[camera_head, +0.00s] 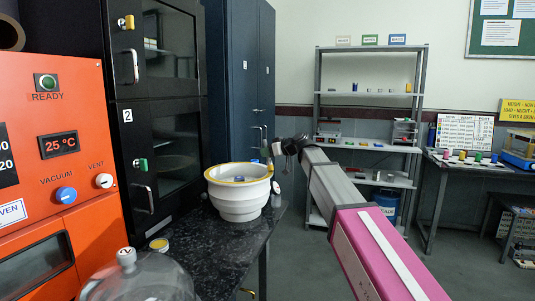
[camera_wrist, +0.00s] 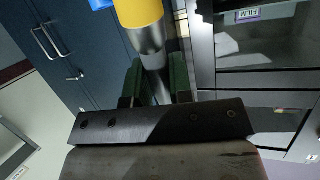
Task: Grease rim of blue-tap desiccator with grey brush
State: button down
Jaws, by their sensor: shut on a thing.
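The desiccator base (camera_head: 237,203) is a white ribbed bowl with a yellow rim, standing open on the dark bench in the head view. A small blue part (camera_head: 254,161) shows at its far rim; I cannot tell if it is the tap. In the wrist view my gripper (camera_wrist: 157,88) has its green fingers shut on the grey shaft of the brush (camera_wrist: 150,45). The brush has a shiny grey collar and a thick yellow end pointing away. In the head view my gripper (camera_head: 284,148) is right of and behind the bowl; the brush is hard to make out there.
A clear dome lid (camera_head: 140,280) with a knob is at the near left of the bench (camera_head: 215,240), with a small yellow-topped tin (camera_head: 158,243) behind it. An orange oven (camera_head: 50,150) and dark cabinets (camera_head: 160,100) stand left. Shelves (camera_head: 370,95) stand at the back.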

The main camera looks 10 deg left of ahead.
jog(key=shift+r, duration=3.45)
